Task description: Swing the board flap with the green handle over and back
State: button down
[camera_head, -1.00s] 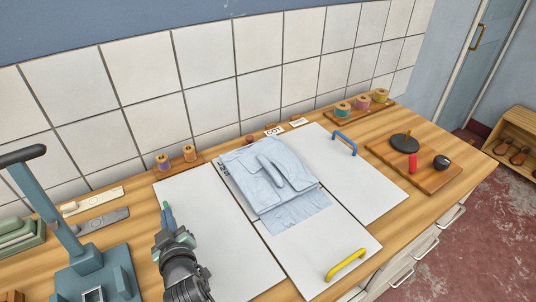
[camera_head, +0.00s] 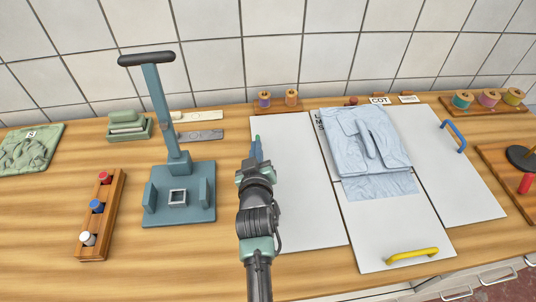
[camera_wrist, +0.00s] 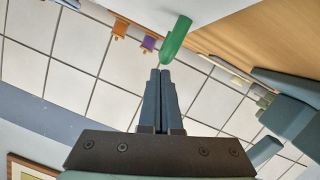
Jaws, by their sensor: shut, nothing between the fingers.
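The board flap (camera_head: 301,194) with the green handle lies flat as the left white panel of the board. The green handle (camera_wrist: 176,40) shows in the wrist view just beyond my fingertips; in the head view only a small green bit (camera_head: 257,138) shows past my gripper. My gripper (camera_head: 257,149) is over the flap's left edge, its fingers shut and empty. In the wrist view the shut fingertips (camera_wrist: 161,72) point at the handle's near end; I cannot tell whether they touch it. A folded light-blue garment (camera_head: 365,140) lies on the board right of this flap.
A flap with a yellow handle (camera_head: 412,256) is at the front and one with a blue handle (camera_head: 454,136) at the right. A teal press stand (camera_head: 180,195) with a tall lever stands left of my arm. Thread spools (camera_head: 291,97) stand behind the flap.

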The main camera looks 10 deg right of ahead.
jog(key=s+a+r, duration=0.1)
jog(key=s+r, duration=0.4)
jog(key=s, duration=0.4)
jog(key=shift+s+r+p, duration=0.3)
jog(key=shift+s+p, duration=0.05)
jog(key=shift+s, duration=0.05)
